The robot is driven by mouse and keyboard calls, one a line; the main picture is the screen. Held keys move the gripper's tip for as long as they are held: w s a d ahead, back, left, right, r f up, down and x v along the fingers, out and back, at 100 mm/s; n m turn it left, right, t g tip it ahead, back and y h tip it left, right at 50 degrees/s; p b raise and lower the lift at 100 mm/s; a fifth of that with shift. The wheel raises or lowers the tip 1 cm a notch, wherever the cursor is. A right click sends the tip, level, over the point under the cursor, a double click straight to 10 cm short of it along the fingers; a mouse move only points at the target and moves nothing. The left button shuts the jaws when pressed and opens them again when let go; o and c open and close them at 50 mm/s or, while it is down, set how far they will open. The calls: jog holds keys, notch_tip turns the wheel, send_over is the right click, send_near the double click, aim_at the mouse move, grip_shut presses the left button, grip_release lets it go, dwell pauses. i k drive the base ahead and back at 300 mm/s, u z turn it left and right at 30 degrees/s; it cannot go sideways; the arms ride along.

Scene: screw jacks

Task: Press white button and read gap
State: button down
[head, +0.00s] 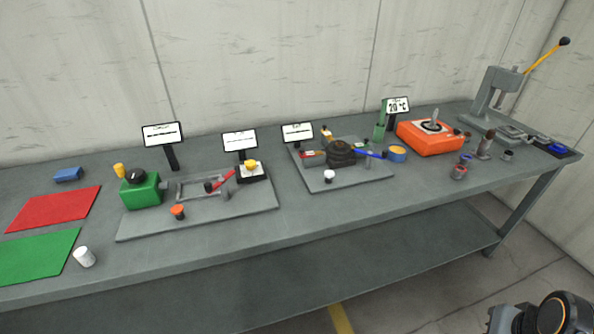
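A white round button (329,175) stands on the front of the middle grey plate (365,183). Behind it is a dark screw jack-like device (340,153) with a blue lever on its right. A small white display (297,133) on a black stand is at that plate's back left; it shows dashes and no readable number. Another display (240,142) and a third display (162,135) to the left also show dashes. My gripper is not in view; only a dark part of my arm with an orange ring shows at the bottom right, away from the button.
The left plate (135,229) carries a green block (141,191), an orange button (177,211) and a red lever (221,180). An orange unit (430,137) and a 20 °C display (397,106) stand right. A white cylinder (84,257) is front left. Bench space before the middle plate is clear.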

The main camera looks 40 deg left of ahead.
aim_at(329, 173)
jog(key=u, duration=1.85)
jog(key=i, duration=1)
